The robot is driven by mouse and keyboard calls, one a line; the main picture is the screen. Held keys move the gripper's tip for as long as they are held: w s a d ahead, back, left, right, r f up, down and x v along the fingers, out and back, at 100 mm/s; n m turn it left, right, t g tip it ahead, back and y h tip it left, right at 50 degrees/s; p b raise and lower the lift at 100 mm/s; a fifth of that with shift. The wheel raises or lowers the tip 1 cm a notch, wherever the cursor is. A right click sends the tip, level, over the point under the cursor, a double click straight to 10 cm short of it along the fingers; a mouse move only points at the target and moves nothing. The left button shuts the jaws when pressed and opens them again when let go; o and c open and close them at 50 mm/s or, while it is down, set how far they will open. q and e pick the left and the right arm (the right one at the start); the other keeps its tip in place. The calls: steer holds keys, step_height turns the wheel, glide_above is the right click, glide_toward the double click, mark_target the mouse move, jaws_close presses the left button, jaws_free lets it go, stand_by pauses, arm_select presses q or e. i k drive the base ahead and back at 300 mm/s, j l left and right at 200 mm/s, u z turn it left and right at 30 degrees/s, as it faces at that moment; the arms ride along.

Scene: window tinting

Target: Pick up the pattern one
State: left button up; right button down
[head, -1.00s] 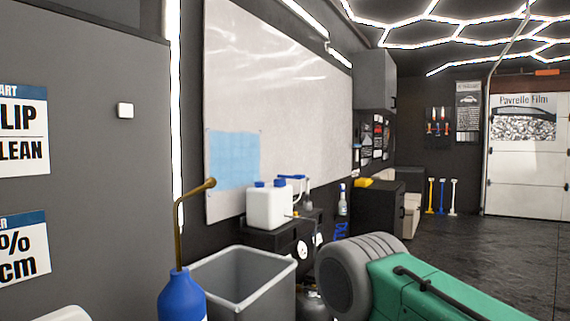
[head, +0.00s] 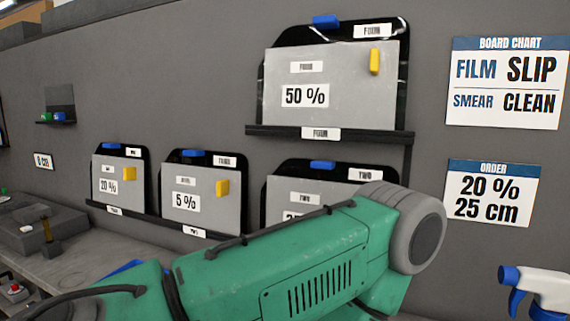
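Pattern one (head: 109,202) is a small grey sheet marked 20 % on a black board. It stands upright on a wall ledge at the left of the head view. A blue clip and a white label reading ONE are at its top, and a yellow tab is on its right side. Neither gripper is in view. Only a green arm link of mine shows, crossing the lower middle of the picture, with pattern one apart from it to the upper left.
Pattern three (head: 187,211), marked 5 %, stands beside pattern one. Pattern two (head: 303,190) is partly hidden by my arm. Pattern four (head: 345,105), marked 50 %, is on a higher ledge. An order sign (head: 487,193) reads 20 %, 25 cm. A spray bottle (head: 545,292) is lower right.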

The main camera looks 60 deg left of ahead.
mark_target(133, 151)
steer(key=u, duration=2.9)
steer(key=z, duration=3.85)
steer(key=u, duration=3.85)
